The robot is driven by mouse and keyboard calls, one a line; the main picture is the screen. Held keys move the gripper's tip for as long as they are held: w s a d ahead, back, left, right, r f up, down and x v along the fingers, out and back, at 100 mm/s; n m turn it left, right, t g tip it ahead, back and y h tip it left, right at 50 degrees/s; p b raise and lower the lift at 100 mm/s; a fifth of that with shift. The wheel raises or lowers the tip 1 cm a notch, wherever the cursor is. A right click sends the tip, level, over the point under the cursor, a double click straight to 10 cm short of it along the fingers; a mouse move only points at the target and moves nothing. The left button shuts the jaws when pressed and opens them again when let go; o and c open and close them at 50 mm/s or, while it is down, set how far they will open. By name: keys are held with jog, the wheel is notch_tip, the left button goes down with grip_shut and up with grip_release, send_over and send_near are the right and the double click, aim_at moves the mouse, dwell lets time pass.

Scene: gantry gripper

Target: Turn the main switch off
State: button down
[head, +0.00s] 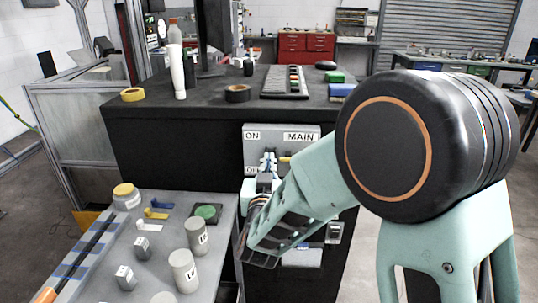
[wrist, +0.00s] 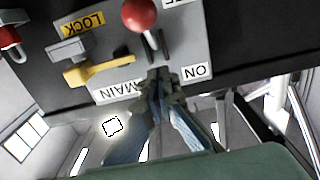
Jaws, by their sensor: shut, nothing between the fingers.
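The main switch panel (head: 308,146) is a grey plate on the front of the black cabinet, labelled ON, MAIN and, partly covered, OFF. In the wrist view it shows upside down. Its lever has a red ball knob (wrist: 140,15), beside a dark slot. A yellow handle (wrist: 98,70) sits near the LOCK label (wrist: 83,24). My gripper (head: 267,161) is at the panel; in the wrist view its shut fingertips (wrist: 160,78) are empty, between the MAIN and ON labels, on the ON side of the knob. Contact cannot be told. The knob is hidden in the head view.
A red padlock (wrist: 10,38) hangs at the panel's side. A grey table (head: 166,228) with jars, small blocks and a green button stands front left. The black cabinet top (head: 215,95) carries tape rolls, a white bottle and a keypad-like tray.

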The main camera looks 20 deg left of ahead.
jog(key=b+v, duration=0.1)
jog(key=v, duration=0.7)
jog(key=shift+s+r+b, duration=0.35)
jog(key=shift+r, duration=0.2)
jog(key=shift+d, duration=0.1)
